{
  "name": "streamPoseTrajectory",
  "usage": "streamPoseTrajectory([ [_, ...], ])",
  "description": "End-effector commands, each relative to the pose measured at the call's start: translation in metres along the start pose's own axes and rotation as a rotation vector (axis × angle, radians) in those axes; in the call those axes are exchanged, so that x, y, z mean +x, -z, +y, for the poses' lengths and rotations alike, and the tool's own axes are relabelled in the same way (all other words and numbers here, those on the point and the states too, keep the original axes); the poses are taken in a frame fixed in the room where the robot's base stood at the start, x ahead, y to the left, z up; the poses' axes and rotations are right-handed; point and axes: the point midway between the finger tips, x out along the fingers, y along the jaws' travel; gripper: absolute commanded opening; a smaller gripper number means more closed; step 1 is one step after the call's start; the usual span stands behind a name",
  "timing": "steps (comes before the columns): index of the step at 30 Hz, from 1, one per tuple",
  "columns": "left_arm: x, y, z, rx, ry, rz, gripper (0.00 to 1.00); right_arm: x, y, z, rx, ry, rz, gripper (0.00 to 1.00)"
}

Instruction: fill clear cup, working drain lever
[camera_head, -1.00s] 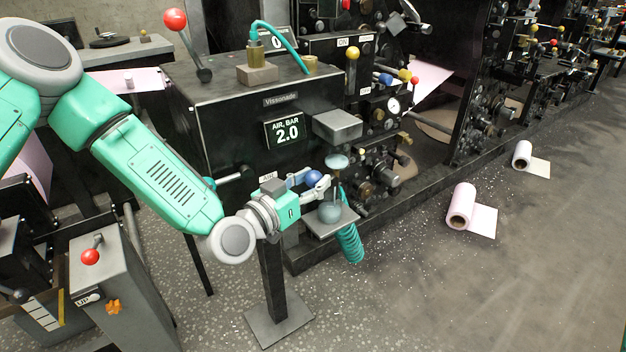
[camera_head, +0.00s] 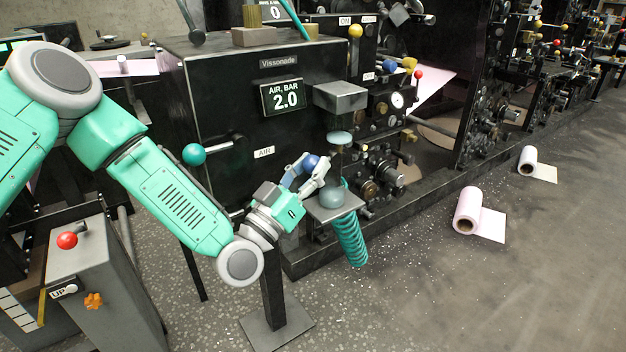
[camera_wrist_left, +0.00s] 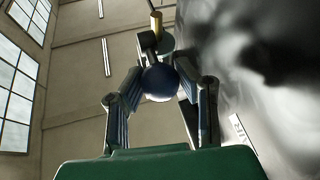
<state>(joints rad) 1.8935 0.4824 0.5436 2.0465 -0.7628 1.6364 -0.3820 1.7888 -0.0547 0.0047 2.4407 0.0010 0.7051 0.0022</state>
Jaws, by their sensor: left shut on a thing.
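My left gripper (camera_head: 311,172) reaches in from the left, its fingers closed around a blue ball knob (camera_head: 311,162) on the front of the black machine. The left wrist view shows the blue ball (camera_wrist_left: 160,83) between both fingers. Right of the gripper, a bluish see-through rounded vessel (camera_head: 332,196), apparently the clear cup, stands on a small grey tray (camera_head: 345,208). A pale disc (camera_head: 340,137) and a dark spout part sit above it. I cannot tell how much liquid it holds. My right gripper is out of view.
The black machine (camera_head: 225,100) with an "AIR, BAR 2.0" display (camera_head: 281,97) stands behind. A teal coiled hose (camera_head: 351,240) hangs below the tray. A pedestal foot (camera_head: 277,325) stands on the floor. Pale rolls (camera_head: 467,210) lie on the open floor at right.

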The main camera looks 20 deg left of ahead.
Motion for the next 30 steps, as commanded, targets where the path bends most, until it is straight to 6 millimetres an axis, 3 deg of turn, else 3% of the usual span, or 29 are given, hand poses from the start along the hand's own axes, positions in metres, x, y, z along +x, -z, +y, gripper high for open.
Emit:
streamPoseTrajectory([
  [12,-0.002,-0.002,-0.002,-0.008,0.001,0.024,0.00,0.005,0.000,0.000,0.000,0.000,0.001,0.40],
  [13,-0.002,-0.002,-0.002,-0.008,0.001,0.024,0.31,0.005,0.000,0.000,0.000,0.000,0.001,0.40],
  [15,-0.002,-0.002,-0.001,-0.008,0.001,0.024,0.51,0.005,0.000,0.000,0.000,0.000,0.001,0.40],
  [25,-0.003,-0.002,-0.001,-0.008,-0.001,0.025,0.51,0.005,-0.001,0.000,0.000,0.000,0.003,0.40],
  [30,-0.021,-0.003,-0.001,-0.009,-0.001,0.021,0.51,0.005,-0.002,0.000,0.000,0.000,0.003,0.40],
])
